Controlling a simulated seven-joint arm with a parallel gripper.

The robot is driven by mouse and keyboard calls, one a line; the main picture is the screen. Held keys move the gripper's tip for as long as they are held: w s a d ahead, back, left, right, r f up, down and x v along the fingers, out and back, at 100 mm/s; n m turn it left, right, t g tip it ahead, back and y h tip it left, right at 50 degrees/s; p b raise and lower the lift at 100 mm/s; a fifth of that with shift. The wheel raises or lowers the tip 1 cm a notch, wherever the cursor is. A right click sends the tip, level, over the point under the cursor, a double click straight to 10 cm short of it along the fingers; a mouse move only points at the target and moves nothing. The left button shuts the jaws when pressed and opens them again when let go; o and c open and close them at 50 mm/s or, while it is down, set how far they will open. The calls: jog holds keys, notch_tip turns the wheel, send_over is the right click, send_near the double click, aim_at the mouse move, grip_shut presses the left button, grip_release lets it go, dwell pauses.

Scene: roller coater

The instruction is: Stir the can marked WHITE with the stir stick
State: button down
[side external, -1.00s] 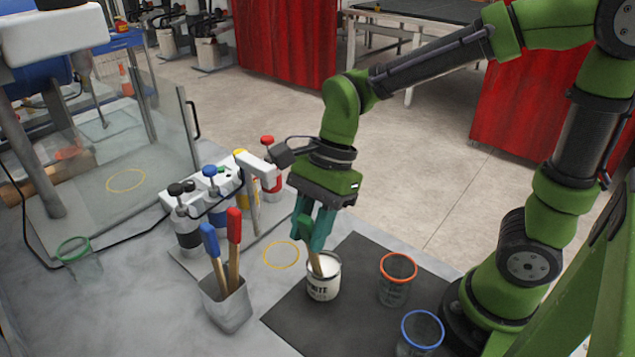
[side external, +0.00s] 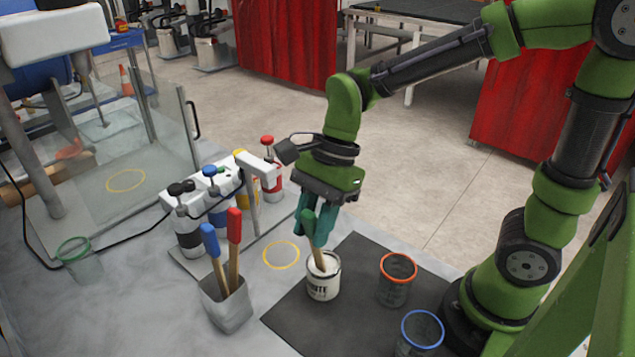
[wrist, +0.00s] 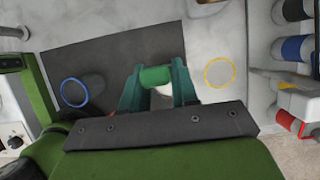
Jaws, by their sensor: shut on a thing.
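The white can marked WHITE (side external: 322,287) stands upright on the dark mat (side external: 290,320) in the side view. Its lettering is partly readable and white contents show at its open top. My gripper (side external: 312,228) is shut on the green-handled stir stick (side external: 318,256), above the can. The stick is tilted and its lower end is inside the can, hidden by the contents. In the wrist view the green handle (wrist: 155,76) lies between my fingers, and the can is mostly hidden behind them.
An orange-rimmed cup (side external: 397,280) and a blue-rimmed cup (side external: 420,333) stand right of the can. A holder (side external: 228,305) with red- and blue-handled sticks stands left. A rack of colour bottles (side external: 215,195) is behind. A yellow ring (side external: 281,255) marks bare table.

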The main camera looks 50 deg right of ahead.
jog(key=shift+a+r, duration=0.3)
jog(key=shift+r, duration=1.15)
jog(key=shift+a+r, duration=0.3)
jog(key=shift+r, duration=1.2)
jog(key=shift+a+r, duration=0.3)
jog(key=shift+r, duration=1.15)
jog(key=shift+r, duration=2)
